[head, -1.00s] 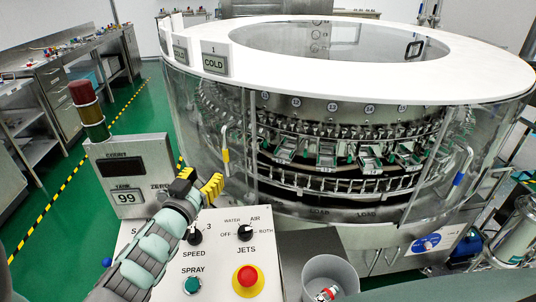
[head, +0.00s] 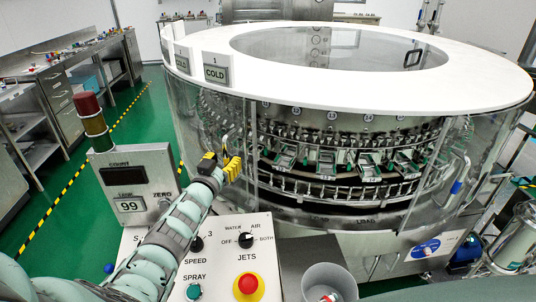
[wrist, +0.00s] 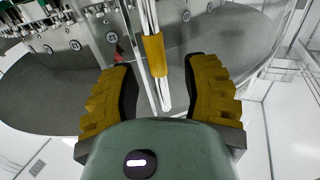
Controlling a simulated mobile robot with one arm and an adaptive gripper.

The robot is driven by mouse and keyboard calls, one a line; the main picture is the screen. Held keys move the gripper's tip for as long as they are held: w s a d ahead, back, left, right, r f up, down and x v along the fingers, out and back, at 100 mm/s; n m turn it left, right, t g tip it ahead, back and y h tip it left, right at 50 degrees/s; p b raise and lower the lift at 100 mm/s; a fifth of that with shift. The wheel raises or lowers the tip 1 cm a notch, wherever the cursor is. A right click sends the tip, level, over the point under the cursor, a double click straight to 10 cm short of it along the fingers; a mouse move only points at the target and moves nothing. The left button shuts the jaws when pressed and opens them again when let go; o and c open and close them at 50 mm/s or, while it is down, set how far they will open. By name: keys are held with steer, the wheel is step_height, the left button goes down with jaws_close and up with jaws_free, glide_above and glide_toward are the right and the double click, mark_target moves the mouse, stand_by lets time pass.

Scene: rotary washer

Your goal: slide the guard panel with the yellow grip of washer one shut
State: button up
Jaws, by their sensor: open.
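Washer one is the large round machine with a white top ring (head: 350,89) and clear curved panels. Its guard panel (head: 190,110) is transparent, so its edges are hard to make out. The upright bar handle with the yellow grip (wrist: 153,55) runs between my two fingers in the wrist view. In the head view the handle is mostly hidden behind my gripper (head: 221,165). My gripper is open, with a yellow ridged finger on each side of the bar. Gaps show on both sides, so the fingers appear apart from it.
A control panel with a red stop button (head: 248,286) stands below my arm. A signal tower (head: 93,123) and count display (head: 131,174) are at the left. A second handle has a blue grip (head: 456,186). A grey bin (head: 329,284) stands in front.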

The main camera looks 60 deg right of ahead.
steer(key=shift+x, duration=0.85)
steer(key=shift+s, duration=0.15)
jaws_close()
